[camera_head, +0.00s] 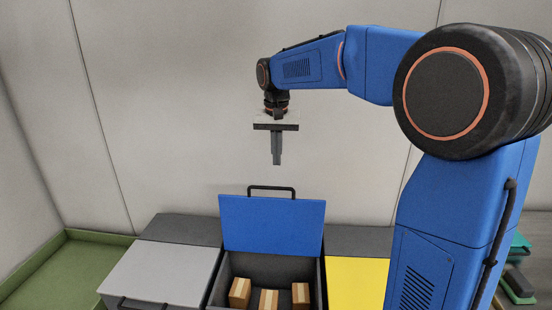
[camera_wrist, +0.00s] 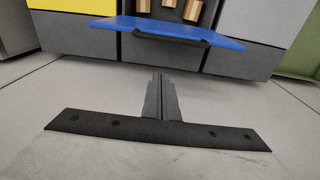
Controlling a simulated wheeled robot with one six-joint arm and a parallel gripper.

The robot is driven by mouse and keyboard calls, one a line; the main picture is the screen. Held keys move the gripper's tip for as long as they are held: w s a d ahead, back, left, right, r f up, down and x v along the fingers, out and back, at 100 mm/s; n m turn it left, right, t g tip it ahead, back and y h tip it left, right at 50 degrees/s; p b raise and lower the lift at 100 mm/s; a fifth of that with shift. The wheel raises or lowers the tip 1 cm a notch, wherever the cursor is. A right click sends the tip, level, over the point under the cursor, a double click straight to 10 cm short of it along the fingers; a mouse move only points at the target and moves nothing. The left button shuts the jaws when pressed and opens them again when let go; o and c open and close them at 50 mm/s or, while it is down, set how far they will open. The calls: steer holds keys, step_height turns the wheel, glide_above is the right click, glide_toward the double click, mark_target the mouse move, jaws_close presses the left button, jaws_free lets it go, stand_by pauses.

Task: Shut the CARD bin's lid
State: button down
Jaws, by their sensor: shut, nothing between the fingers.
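The open bin (camera_head: 257,268) with the blue lid (camera_head: 270,224) stands in the middle of the row, and several brown boxes lie inside it. The lid stands raised at the bin's back, with its dark bar handle (camera_head: 271,189) along the top edge. I cannot read any label on it. My gripper (camera_head: 276,162) points down above and behind the lid, apart from it, shut and empty. In the wrist view the blue lid (camera_wrist: 110,23) and its handle (camera_wrist: 170,38) lie beyond the shut fingers (camera_wrist: 163,78).
A bin with a closed grey lid (camera_head: 165,272) stands to the left and one with a yellow lid (camera_head: 356,281) to the right. A green tray (camera_head: 62,270) is at the far left. A pale wall (camera_head: 190,110) rises behind; the air around my gripper is clear.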

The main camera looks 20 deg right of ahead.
steer(key=s+a+f, duration=0.1)
steer(key=s+f, duration=0.2)
steer(key=f, duration=0.3)
steer(key=shift+f, duration=0.25)
steer(key=shift+s+a, duration=0.1)
steer(key=shift+a, duration=0.05)
stand_by(0.3)
